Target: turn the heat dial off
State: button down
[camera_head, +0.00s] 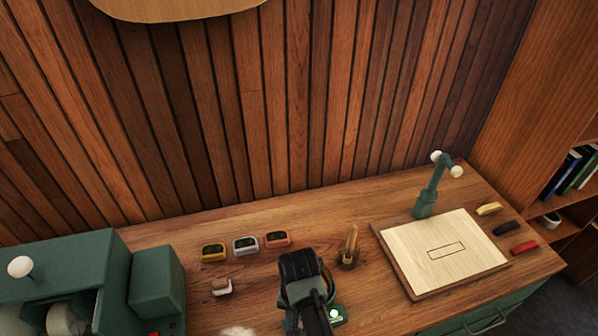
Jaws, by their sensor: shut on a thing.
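A small green unit (339,316) with a pale round spot on top shows on the bench, just right of my arm. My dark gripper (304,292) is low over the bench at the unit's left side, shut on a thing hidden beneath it. That thing appears to be the heat dial, but my own arm covers the fingertips and the dial itself. I cannot see which way the dial points.
Yellow, white and red small devices (245,246) stand behind my gripper. A wooden-handled tool (350,246) stands upright to the right. A pale board (440,252) lies further right, with a green lamp (426,200) behind it. A green machine (65,275) fills the left.

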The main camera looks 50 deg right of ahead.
jog(key=n+p, duration=0.1)
jog(key=n, duration=0.2)
jog(key=shift+r+n, duration=0.1)
jog(key=shift+n, duration=0.3)
jog(key=n+p, duration=0.1)
jog(key=n, duration=0.2)
jog(key=shift+n, duration=0.3)
jog(key=n+p, duration=0.1)
jog(key=n, duration=0.2)
jog(key=shift+n, duration=0.3)
jog(key=shift+n+p, duration=0.35)
jog(key=shift+n, duration=1.55)
jog(key=c, duration=0.6)
grip_release()
notch_tip(320, 180, up, 13)
jog(key=b, duration=0.2)
